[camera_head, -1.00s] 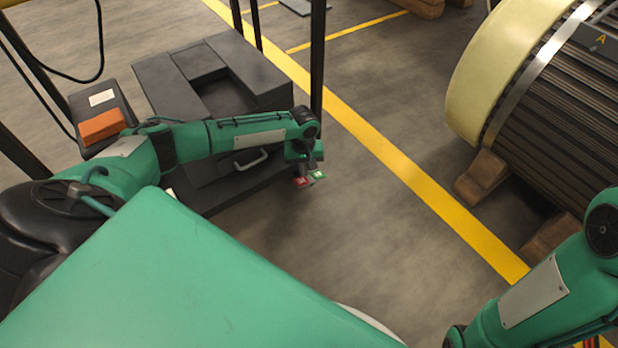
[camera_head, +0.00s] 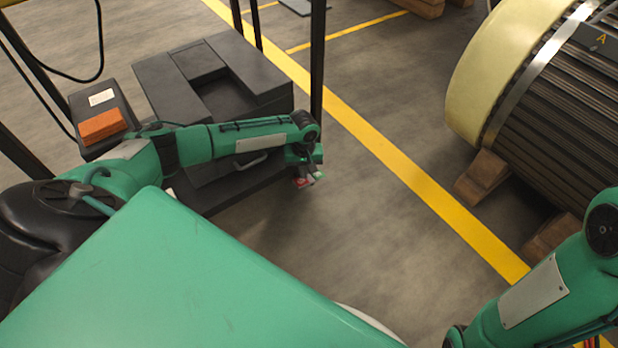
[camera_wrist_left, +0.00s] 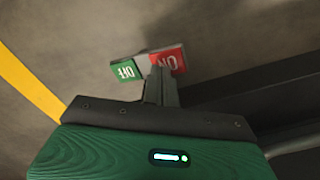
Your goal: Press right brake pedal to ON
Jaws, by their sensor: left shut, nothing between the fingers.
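My left gripper (camera_wrist_left: 160,72) is shut and empty. Its tips overlap the near edge of the red half in the left wrist view; I cannot tell whether they touch it. The gripper partly hides the pedal in the head view. My right gripper is out of view.
A dark stepped metal stand (camera_head: 215,70) lies under and behind my left arm, beside a black post (camera_head: 317,60). A large rotor (camera_head: 550,110) on wooden blocks (camera_head: 482,178) is at the right. The floor (camera_head: 350,230) between them is clear, crossed by a yellow line (camera_head: 420,180).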

